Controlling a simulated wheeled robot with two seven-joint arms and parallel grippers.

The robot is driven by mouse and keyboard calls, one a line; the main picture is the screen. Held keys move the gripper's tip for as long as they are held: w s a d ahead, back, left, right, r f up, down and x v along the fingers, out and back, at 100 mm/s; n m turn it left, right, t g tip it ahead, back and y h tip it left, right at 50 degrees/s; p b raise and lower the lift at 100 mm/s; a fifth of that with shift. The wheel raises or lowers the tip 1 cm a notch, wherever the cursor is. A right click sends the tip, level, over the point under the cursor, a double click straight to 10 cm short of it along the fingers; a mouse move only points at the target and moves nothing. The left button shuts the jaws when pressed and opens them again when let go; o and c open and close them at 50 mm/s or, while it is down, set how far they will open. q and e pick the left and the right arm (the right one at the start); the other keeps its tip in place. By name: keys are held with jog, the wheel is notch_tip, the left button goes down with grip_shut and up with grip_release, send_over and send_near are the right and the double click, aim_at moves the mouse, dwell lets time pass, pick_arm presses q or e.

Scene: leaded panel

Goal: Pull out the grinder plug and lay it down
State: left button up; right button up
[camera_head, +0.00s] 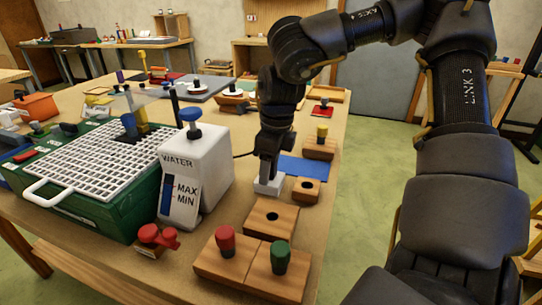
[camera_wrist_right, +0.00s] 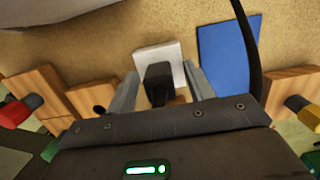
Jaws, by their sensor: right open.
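The grinder plug (camera_wrist_right: 158,82) is a dark block standing in a white socket (camera_wrist_right: 158,52) in the right wrist view. In the head view the white socket (camera_head: 262,187) shows under my right gripper (camera_head: 268,174), and the plug is hidden or cannot be told from the dark gripper. My right gripper points down with its grey fingers apart, one on each side of the plug; I cannot tell whether they touch it. The grinder (camera_head: 118,205) is a green box with a white grid and a white water tank (camera_head: 205,160). My left gripper is not in view.
A blue mat (camera_head: 303,168) lies just beyond the socket. Wooden blocks stand close by: one with a hole (camera_head: 270,217), a small one (camera_head: 306,190), and ones with a red knob (camera_head: 225,240) and a green knob (camera_head: 280,256). A black cable (camera_wrist_right: 246,40) passes near the gripper.

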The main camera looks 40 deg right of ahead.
jog(key=shift+f, duration=0.1)
jog(key=c, duration=1.1)
jog(key=shift+c, duration=0.2)
jog(key=shift+r+p, duration=0.55)
jog(key=shift+r, duration=0.4)
dwell(0.4)
jog(key=shift+r+p, duration=0.4)
jog(key=shift+r, duration=0.2)
dwell(0.3)
